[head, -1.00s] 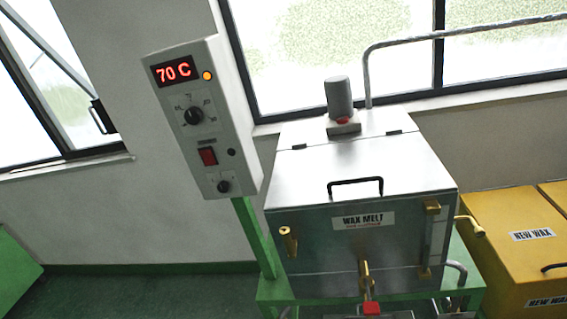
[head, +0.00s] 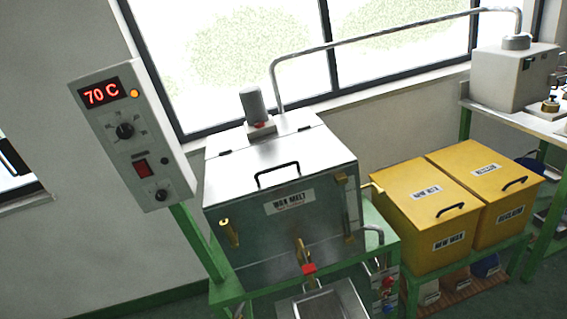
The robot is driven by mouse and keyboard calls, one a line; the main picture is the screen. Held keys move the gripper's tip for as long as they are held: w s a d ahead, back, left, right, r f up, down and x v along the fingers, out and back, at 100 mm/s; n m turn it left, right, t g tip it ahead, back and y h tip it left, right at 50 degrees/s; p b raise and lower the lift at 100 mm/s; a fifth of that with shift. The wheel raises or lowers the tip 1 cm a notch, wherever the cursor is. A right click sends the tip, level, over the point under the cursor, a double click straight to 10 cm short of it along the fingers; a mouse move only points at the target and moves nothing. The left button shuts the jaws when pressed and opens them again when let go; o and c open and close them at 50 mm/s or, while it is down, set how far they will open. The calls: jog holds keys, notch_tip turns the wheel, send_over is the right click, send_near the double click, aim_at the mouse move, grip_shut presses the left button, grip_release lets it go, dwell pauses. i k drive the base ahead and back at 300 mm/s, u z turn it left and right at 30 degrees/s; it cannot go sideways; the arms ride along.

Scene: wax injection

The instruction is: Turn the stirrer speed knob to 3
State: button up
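A grey control box (head: 133,135) stands on a green post at the left. Its red display (head: 101,94) reads 70 C, with an orange lamp beside it. Below are a larger black knob (head: 125,130) with a scale, a red switch (head: 142,168), and a small black knob (head: 161,195) near the bottom. The lettering by the knobs is too small to read, so I cannot tell which number the small knob points to. The silver wax melt tank (head: 280,170) is right of the box, with a grey motor (head: 253,105) on its lid. My gripper is not in view.
Two yellow bins (head: 425,240), one labelled NEW WAX, stand right of the tank on a green stand. A grey pipe (head: 400,35) runs to a machine (head: 512,75) at the upper right. A metal tray (head: 325,300) sits below the tank's tap.

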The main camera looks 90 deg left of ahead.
aim_at(161, 196)
jog(key=z, duration=0.95)
jog(key=i, duration=1.45)
jog(key=u, duration=2.35)
jog(key=i, duration=0.15)
jog(key=u, duration=2.3)
jog(key=i, duration=0.9)
